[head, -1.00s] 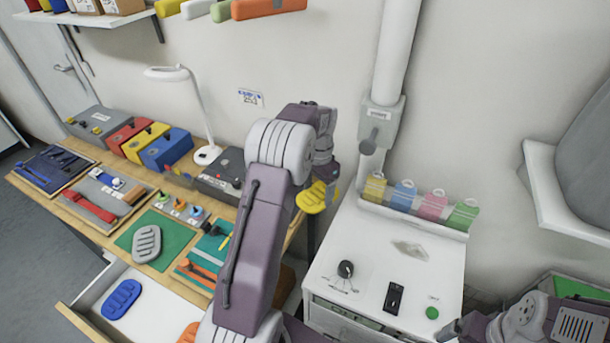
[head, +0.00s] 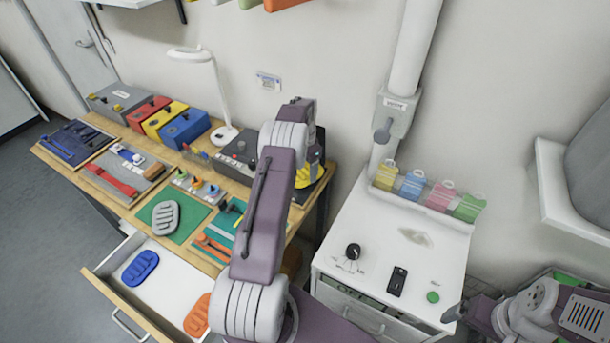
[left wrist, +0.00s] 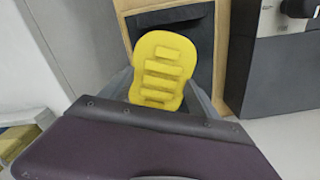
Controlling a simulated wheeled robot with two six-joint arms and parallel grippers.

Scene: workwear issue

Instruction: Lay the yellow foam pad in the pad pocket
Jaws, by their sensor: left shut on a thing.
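The yellow foam pad (left wrist: 162,72) is a rounded slab with raised bars, held in my left gripper (left wrist: 166,95) between two grey fingers in the left wrist view. In the head view, part of the yellow pad (head: 303,178) shows beside my left arm, above the right end of the workbench. A wood-framed dark board (left wrist: 200,42) lies behind the pad in the left wrist view; a gap between them cannot be judged. I cannot make out the pocket's outline for sure. At the lower right, my right gripper (head: 453,313) shows only as a small dark tip.
The bench holds a grey pad (head: 165,217) on a green mat (head: 187,229), tool boards and a white lamp (head: 206,80). An open drawer (head: 180,280) holds a blue pad (head: 140,267) and an orange pad (head: 197,316). A white cabinet (head: 400,240) stands at right.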

